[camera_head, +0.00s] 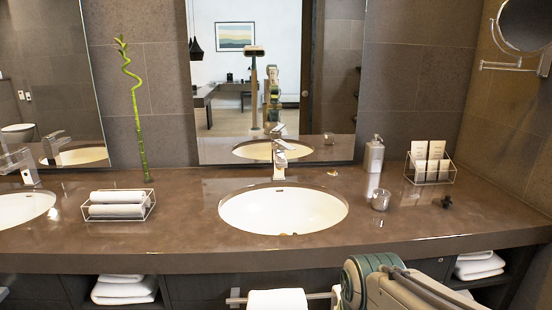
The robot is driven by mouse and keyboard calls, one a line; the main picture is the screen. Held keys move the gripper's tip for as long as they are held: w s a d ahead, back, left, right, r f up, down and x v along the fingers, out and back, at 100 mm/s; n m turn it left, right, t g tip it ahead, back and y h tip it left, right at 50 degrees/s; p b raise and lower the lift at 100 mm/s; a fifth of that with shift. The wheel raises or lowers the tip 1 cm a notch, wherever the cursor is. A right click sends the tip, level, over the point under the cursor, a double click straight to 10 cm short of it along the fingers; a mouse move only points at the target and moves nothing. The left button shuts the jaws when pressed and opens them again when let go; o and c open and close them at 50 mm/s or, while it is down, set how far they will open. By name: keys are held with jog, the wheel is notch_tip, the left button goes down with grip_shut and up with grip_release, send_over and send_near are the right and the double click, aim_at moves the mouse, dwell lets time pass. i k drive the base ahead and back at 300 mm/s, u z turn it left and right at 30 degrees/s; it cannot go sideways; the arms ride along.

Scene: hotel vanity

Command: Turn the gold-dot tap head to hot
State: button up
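A chrome tap (279,160) stands upright behind the middle white basin (262,212), with its flat head (286,145) on top, reaching forward and to the right. A second chrome tap (25,167) stands at the left basin (18,208), cut by the picture's left edge. I cannot make out a gold dot on either tap head, or any hot or cold marks. Part of my arm (385,285) shows at the bottom right, in front of the counter and well apart from the taps. My gripper is not in view.
On the brown counter (185,240) are a wire basket of rolled towels (118,205), a soap dispenser (374,155), a glass (380,200), a card rack (431,165) and a small dark item (446,201). A towel rail (238,299) runs below the front edge. A mirror (225,90) stands behind.

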aim_at(275, 147)
jog(key=z, duration=0.05)
jog(key=k, duration=0.45)
jog(key=u, duration=1.05)
jog(key=i, duration=0.65)
jog(key=u, duration=0.5)
jog(key=i, duration=0.7)
jog(key=z, duration=0.9)
jog(key=i, duration=0.55)
jog(key=z, duration=0.65)
